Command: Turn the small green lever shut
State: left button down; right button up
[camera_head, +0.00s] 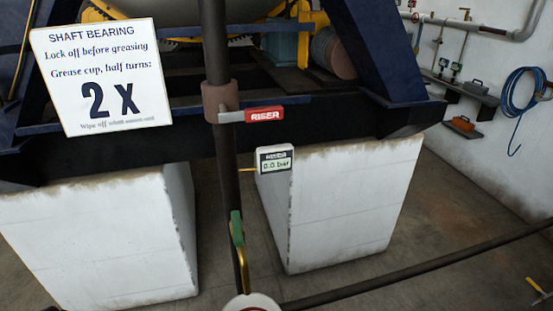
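The small green lever (237,228) is on the dark vertical pipe (226,165), in the lower middle of the head view. Its handle looks roughly upright, lying along the pipe. A brass-coloured bent tube (244,270) runs down from beside it towards a white round thing with some red (252,303), cut off by the bottom edge. Higher on the pipe, a red lever marked RISER (265,114) points right, across the pipe. Neither of my grippers is in view.
A gauge (275,160) right of the pipe reads 0.0 bar. White plinths (345,205) stand on both sides under a dark blue frame. A shaft bearing sign (101,77) hangs upper left. A dark pipe (420,268) runs low to the right. A blue hose (522,95) hangs on the wall.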

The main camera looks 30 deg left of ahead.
aim_at(237, 235)
jog(key=u, duration=1.25)
